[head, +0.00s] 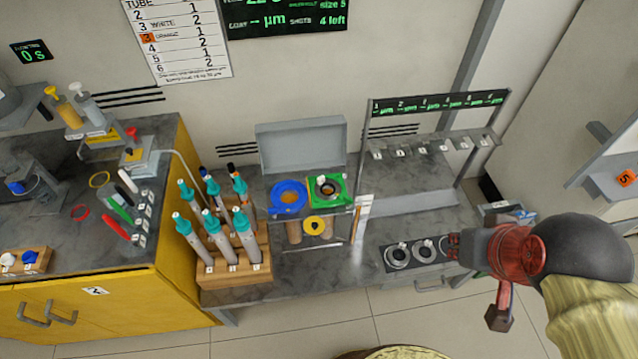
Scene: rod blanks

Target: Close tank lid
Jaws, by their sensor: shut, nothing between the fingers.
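The tank lid (301,147) is a flat grey panel. It stands raised, almost upright, along the back edge of the tank (285,232). The tank top carries a blue ring (289,196) at left and a green square plate with a round opening (328,189) at right. My gripper (456,246) is shut and empty. It is well to the right of the tank and lid, over the right part of the bench, touching neither.
A wooden rack (235,266) of several teal-topped rods stands left of the tank. A grey hook frame (428,140) rises behind right. A dark strip with round holders (397,257) lies near my gripper. A yellow cabinet (130,290) is at left.

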